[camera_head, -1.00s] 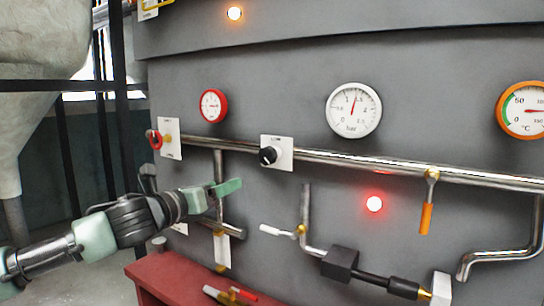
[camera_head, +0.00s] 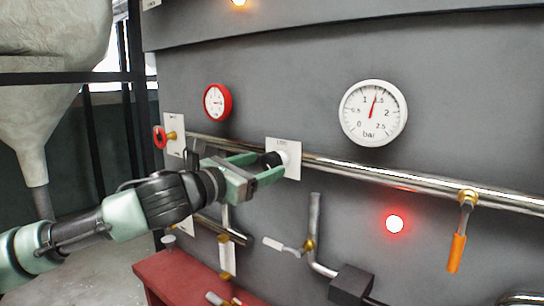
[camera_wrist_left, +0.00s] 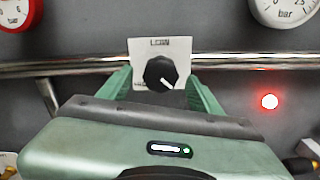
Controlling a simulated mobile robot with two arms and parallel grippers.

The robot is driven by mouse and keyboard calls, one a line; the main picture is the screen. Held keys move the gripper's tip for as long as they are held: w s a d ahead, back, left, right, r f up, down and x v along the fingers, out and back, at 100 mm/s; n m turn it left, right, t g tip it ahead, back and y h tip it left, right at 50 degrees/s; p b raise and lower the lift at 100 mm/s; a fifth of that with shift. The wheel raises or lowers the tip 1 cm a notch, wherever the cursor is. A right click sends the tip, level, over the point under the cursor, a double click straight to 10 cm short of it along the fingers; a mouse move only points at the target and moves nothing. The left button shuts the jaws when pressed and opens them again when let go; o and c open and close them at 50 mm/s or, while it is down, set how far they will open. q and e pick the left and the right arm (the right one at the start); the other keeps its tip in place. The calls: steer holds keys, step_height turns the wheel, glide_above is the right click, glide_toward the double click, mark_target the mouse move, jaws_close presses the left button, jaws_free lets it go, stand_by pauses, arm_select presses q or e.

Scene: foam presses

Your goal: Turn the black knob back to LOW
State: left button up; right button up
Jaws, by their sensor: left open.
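The black knob (camera_wrist_left: 161,73) sits on a white plate (camera_wrist_left: 146,49) marked "LOW" at the top in the left wrist view. Its white pointer line points to the lower right, away from that label. In the head view the knob (camera_head: 272,158) shows in front of its plate (camera_head: 293,158), partly behind a finger. My left gripper (camera_head: 268,167) is open and empty, with its green fingers reaching toward the knob, one to either side. I cannot tell whether they touch it. My right gripper is not in view.
A steel pipe (camera_head: 405,180) runs across the panel at the knob's height. A red-handled valve (camera_head: 159,137) is to the left, an orange-handled valve (camera_head: 457,252) to the right. A red light (camera_head: 394,223) glows below. A red bench (camera_head: 180,278) stands below.

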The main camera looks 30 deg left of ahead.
mark_target(267, 164)
arm_select(q)
steer(key=w+p, duration=0.1)
steer(key=w, duration=0.2)
steer(key=shift+d+r, duration=0.1)
steer(key=shift+d, duration=0.05)
steer(key=shift+w, duration=0.45)
steer(key=shift+c, duration=1)
steer(key=c, duration=1.2)
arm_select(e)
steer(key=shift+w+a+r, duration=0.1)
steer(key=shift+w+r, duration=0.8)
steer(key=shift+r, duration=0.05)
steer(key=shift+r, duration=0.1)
